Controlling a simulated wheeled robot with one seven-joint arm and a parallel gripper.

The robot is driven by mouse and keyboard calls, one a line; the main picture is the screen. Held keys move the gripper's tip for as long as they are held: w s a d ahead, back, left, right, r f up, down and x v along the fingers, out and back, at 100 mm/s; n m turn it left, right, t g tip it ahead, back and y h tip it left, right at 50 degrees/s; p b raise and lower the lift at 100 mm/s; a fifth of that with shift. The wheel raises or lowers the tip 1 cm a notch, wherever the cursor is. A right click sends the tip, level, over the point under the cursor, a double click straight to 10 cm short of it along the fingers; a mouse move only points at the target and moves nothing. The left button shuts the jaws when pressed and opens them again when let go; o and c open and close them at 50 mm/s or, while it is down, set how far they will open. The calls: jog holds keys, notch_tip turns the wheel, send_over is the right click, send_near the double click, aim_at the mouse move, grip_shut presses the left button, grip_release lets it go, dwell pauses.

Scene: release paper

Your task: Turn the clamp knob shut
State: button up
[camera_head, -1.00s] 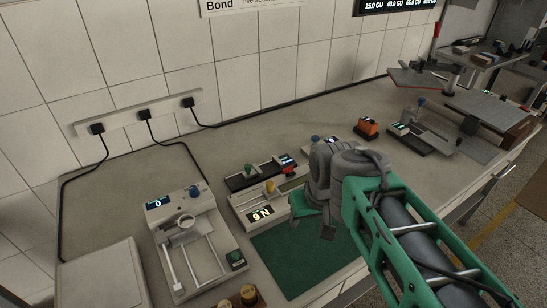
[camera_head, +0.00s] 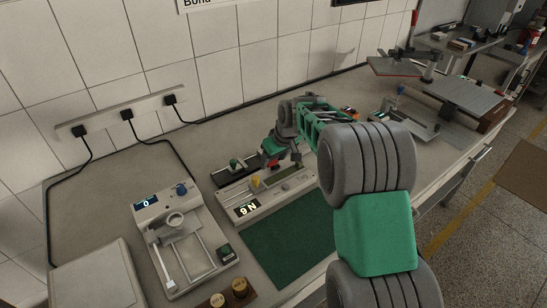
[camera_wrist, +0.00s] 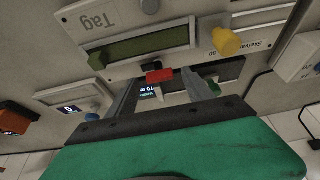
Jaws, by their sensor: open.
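A pale tester (camera_head: 265,204) with a yellow knob (camera_head: 256,182), a dark display strip and an "N 6" readout stands beside a green mat. In the wrist view its yellow knob (camera_wrist: 227,42) is at the upper right. A small red knob or lever (camera_wrist: 160,76) lies between the spread fingertips, apart from both. My gripper (camera_wrist: 160,88) is open and empty; it also shows in the head view (camera_head: 277,160), over the far side of the tester. Which knob is the clamp knob, I cannot tell. My fingers and arm hide part of the tester.
A dark device with a green knob (camera_head: 234,163) lies behind the tester. A pale instrument with a blue knob (camera_head: 181,189) stands to the left. The green mat (camera_head: 300,240) is bare. Another device (camera_head: 400,120) stands farther right, beyond my arm.

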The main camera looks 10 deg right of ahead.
jog(key=shift+f, duration=0.2)
jog(key=shift+c, duration=0.6)
grip_shut()
